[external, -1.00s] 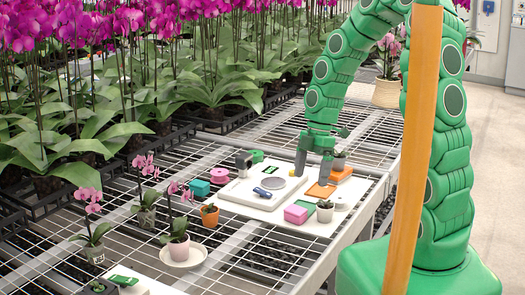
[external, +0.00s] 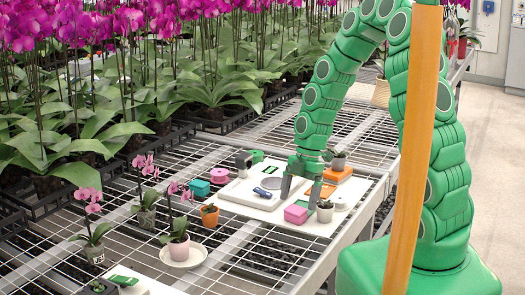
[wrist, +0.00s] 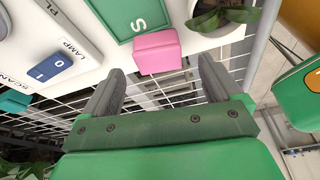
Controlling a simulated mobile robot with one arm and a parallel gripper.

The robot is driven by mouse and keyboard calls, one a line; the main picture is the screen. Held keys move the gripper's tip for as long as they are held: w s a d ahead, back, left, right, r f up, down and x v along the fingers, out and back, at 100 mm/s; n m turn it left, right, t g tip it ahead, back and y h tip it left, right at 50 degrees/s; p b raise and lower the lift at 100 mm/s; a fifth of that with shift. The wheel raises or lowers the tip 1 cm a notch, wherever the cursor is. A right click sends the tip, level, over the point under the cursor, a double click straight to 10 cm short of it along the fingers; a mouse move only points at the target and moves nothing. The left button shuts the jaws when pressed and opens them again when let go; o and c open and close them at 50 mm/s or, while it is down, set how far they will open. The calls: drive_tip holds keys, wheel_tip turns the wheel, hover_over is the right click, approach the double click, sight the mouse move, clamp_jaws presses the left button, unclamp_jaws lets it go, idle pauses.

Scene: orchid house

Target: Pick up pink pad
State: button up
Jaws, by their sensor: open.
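The pink pad (external: 296,214) is a small pink block on the front part of the white board in the external view. In the wrist view the pink pad (wrist: 157,52) lies just beyond the fingertips, roughly centred between them. My gripper (external: 300,190) is open and empty, with its fingers pointing down close behind and above the pad. In the wrist view my gripper (wrist: 161,66) shows both grey fingers spread apart. I cannot tell the exact height of the fingertips above the board.
A small potted plant (external: 325,211) stands close right of the pad. Open wire mesh bench lies in front.

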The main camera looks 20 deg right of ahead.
sight(296, 209)
drive_tip(key=shift+x, duration=2.3)
drive_tip(key=shift+w, duration=0.1)
drive_tip(key=c, duration=1)
